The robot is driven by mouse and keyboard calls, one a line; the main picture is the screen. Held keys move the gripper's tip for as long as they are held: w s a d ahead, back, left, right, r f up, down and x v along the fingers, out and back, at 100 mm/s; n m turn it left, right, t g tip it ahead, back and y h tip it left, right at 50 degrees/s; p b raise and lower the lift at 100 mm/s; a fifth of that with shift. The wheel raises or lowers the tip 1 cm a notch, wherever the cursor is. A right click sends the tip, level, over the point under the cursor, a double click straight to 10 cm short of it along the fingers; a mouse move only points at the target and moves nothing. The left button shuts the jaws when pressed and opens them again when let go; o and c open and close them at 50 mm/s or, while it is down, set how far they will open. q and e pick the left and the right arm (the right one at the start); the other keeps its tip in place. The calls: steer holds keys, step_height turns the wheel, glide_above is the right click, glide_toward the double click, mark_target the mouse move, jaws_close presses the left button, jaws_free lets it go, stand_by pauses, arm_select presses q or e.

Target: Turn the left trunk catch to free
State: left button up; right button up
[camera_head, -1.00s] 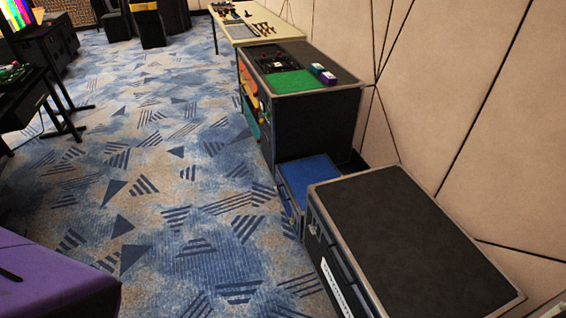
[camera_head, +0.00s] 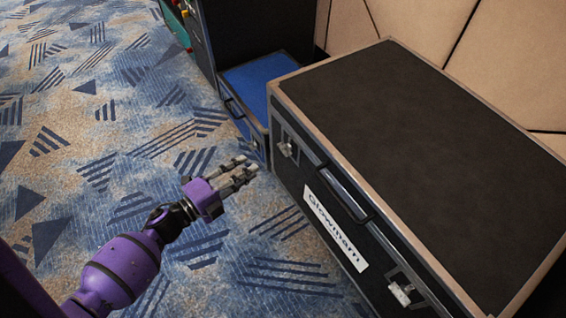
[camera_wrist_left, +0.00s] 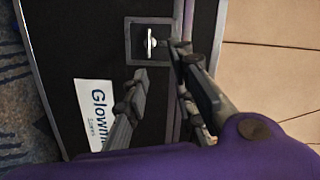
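The black trunk (camera_head: 420,130) with metal edges stands at the right, its lid shut. The left catch (camera_head: 288,148) is a small silver piece on its front face, left of the white label (camera_head: 335,227). The right catch (camera_head: 401,292) is beyond the label. In the left wrist view the left catch (camera_wrist_left: 150,40) shows in a dark plate, its bright tab lengthwise to the lid edge. My left gripper (camera_head: 246,172) is open and empty, in front of the trunk near the left catch; its fingers (camera_wrist_left: 160,60) are apart, with no clear contact. My right gripper is out of view.
A dark handle (camera_head: 345,193) sits on the trunk front between the catches. A low blue-topped case (camera_head: 258,85) stands just behind the trunk, with a taller dark case (camera_head: 255,30) beyond. The patterned carpet (camera_head: 110,130) at left is open.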

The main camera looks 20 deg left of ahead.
mark_target(286, 149)
arm_select(q)
steer(key=w+d+f+m+h+b, duration=0.1)
steer(key=w+d+m+b, duration=0.1)
steer(key=w, duration=0.4)
steer(key=w+d+f+m+g+h+b, duration=0.1)
steer(key=w+d+f+m+h+b, duration=0.1)
steer(key=w, duration=0.4)
steer(key=shift+d+m+b, duration=0.3)
steer(key=shift+d+b, duration=0.5)
steer(key=shift+b, duration=0.15)
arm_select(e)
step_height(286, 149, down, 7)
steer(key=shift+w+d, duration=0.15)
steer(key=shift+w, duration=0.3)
arm_select(q)
steer(key=shift+c, duration=0.2)
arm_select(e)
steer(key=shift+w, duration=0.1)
arm_select(q)
jaws_close()
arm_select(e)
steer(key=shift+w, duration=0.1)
